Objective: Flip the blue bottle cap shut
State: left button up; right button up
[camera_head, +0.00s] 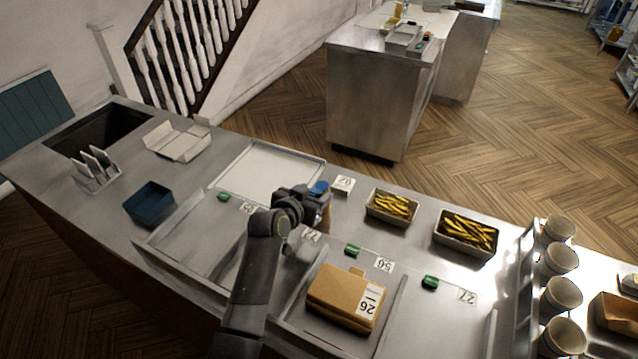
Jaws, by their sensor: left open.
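A small blue cap (319,187) shows just beyond my left gripper (314,208), over the counter's middle. The bottle body under it is mostly hidden by the gripper, and I cannot tell how far the cap is tilted open. My left arm reaches up from the bottom of the view. The left gripper is open, close beside the cap; whether it touches the bottle is not clear. My right gripper is not in view.
A cardboard box labelled 26 (343,296) lies in a bay to the right of my arm. Two trays of fries (393,206) (466,234) stand further right. Several cups line the right end. A blue container (149,203) and an empty white tray (262,166) are on the left.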

pick_arm(q)
jog(key=shift+s+r, duration=0.1)
jog(key=shift+s, duration=0.05)
jog(key=shift+c, duration=0.5)
jog(key=c, duration=0.9)
jog(key=shift+o, duration=0.2)
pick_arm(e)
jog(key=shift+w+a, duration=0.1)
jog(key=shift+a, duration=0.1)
pick_arm(q)
jog(key=shift+r, duration=0.15)
jog(key=shift+w+d+r+g+y, duration=0.1)
jog(key=shift+w+r+g+y, duration=0.15)
jog(key=shift+g, duration=0.35)
jog(key=shift+w+r+g+y, duration=0.15)
jog(key=shift+g+y, duration=0.1)
jog(key=shift+g, duration=0.35)
jog(key=shift+w+d+r+g+y, duration=0.15)
jog(key=shift+g+y, duration=0.3)
jog(key=shift+g, duration=0.5)
jog(key=shift+w+r+g+y, duration=0.25)
jog(key=shift+g+y, duration=0.2)
jog(key=shift+g, duration=0.5)
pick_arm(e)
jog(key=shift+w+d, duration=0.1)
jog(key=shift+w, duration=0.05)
